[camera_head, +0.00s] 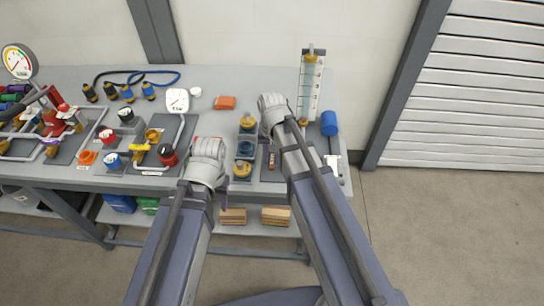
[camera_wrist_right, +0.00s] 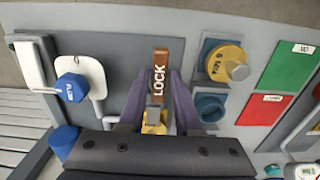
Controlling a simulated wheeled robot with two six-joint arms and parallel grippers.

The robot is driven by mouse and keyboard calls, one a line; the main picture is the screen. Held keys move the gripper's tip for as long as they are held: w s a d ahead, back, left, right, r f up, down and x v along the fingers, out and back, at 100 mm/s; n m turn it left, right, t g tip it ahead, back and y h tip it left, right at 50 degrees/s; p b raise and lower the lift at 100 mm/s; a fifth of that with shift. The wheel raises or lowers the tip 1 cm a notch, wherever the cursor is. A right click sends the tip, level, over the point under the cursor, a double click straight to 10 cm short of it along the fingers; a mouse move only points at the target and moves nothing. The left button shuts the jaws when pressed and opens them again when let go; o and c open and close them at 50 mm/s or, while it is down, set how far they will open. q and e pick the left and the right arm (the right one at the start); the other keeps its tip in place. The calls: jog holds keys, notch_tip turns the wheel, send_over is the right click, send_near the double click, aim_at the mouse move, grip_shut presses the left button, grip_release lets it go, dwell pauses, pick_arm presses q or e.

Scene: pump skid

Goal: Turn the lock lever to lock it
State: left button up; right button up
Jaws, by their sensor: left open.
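The lock lever (camera_wrist_right: 159,75) is a brown handle marked LOCK in white, with a yellow base, on a grey panel in the right wrist view. It points up in that picture. My right gripper (camera_wrist_right: 160,88) has its two purple fingers on either side of the lever, close to its edges; whether they press on it I cannot tell. In the head view the lever (camera_head: 271,160) shows small beside my right arm, and the right fingers are hidden. My left gripper (camera_head: 224,197) is open and empty at the bench's front edge, apart from the lever.
Yellow and blue round fittings (camera_head: 244,150) stand just left of the lever. A blue-knobbed valve (camera_wrist_right: 73,88) is on the other side. Gauges, hoses and valves crowd the left of the grey bench (camera_head: 222,82). The bench's back middle is mostly clear.

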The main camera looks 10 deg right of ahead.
aim_at(272, 160)
jog(key=shift+o, duration=1.4)
jog(key=shift+r, duration=0.1)
notch_tip(272, 160, up, 8)
jog(key=p, duration=0.8)
jog(key=shift+f, duration=0.2)
jog(key=s+a+f+n+b, duration=0.1)
jog(key=s+a+n, duration=0.2)
jog(key=s, duration=0.3)
jog(key=s+a+f+n+h+b, duration=0.1)
jog(key=s+a+n, duration=0.3)
jog(key=s, duration=0.3)
jog(key=shift+a, duration=0.25)
